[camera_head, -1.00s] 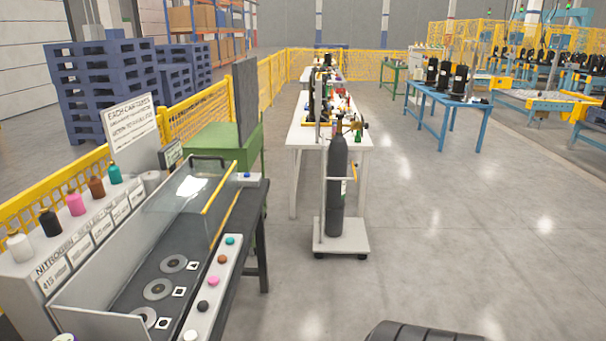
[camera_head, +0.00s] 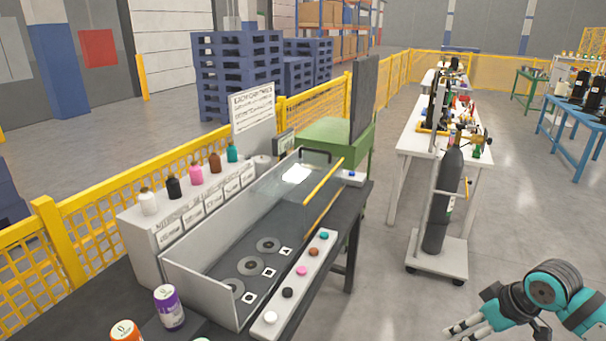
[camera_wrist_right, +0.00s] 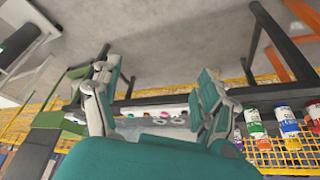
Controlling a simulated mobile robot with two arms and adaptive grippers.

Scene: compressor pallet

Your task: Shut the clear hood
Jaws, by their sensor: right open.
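The clear hood (camera_head: 292,180) stands raised over the open grey-walled station on the dark bench, in the middle of the head view. A yellow bar (camera_head: 323,192) runs along its right edge and a black handle (camera_head: 314,152) is at its far end. Round grey discs (camera_head: 268,245) lie on the dark floor of the station. My right gripper (camera_head: 462,328) is at the lower right, well apart from the hood and to the right of the bench. In the right wrist view its fingers (camera_wrist_right: 156,72) are spread, with nothing between them. My left gripper is not in view.
A gas cylinder on a trolley (camera_head: 446,200) stands right of the bench. A button strip (camera_head: 302,271) lines the station's front. Small bottles (camera_head: 195,174) stand on the rear ledge and cans (camera_head: 168,306) at the near end. A yellow mesh fence (camera_head: 100,235) runs behind.

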